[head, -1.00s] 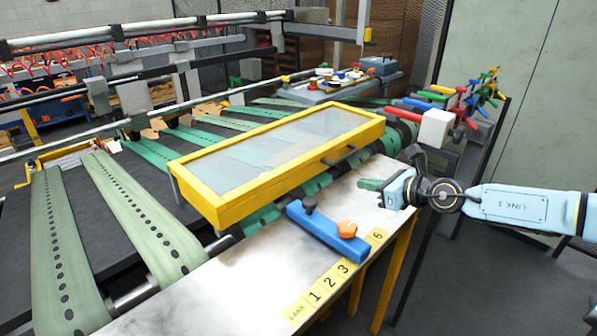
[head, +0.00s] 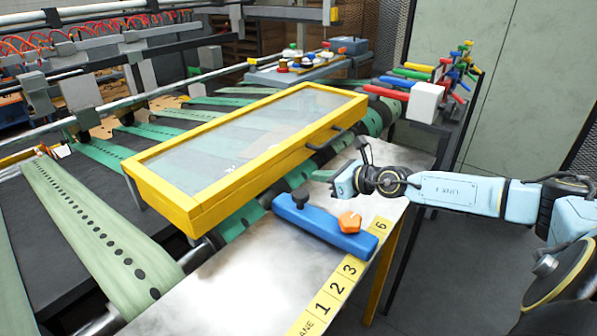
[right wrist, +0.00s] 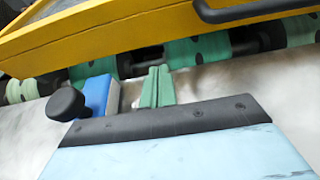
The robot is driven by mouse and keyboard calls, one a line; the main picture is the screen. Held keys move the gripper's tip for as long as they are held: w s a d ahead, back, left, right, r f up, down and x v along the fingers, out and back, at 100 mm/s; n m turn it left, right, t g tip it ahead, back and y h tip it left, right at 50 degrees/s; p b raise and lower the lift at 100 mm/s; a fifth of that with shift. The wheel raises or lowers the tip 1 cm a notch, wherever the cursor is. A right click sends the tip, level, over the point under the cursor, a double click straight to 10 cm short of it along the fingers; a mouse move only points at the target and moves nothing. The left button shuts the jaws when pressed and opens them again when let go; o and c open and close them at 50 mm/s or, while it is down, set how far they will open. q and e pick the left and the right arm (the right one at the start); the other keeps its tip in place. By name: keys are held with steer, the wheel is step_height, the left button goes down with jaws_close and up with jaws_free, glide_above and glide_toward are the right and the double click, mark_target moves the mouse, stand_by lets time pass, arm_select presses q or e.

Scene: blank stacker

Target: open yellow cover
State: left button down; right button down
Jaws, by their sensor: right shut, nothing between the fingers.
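The yellow cover (head: 247,150) is a yellow-framed box with a clear top panel, lying shut over the green belts in the head view. Its dark handle (head: 325,137) is on the front side toward the right; it also shows at the top right of the right wrist view (right wrist: 245,11). My right gripper (head: 322,176) is shut and empty, over the metal table just in front of the cover and below the handle, apart from it. Its green fingertips show close together in the right wrist view (right wrist: 157,88). My left gripper is not in view.
A blue bar (head: 318,223) with a black knob (head: 300,198) and an orange knob (head: 349,221) lies on the metal table (head: 255,275) close to my right gripper. A rack of coloured rods (head: 420,75) stands at the back right. The table's front left is clear.

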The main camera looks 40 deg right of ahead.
steer(key=b+x, duration=0.1)
steer(key=x, duration=0.7)
steer(key=shift+r, duration=0.1)
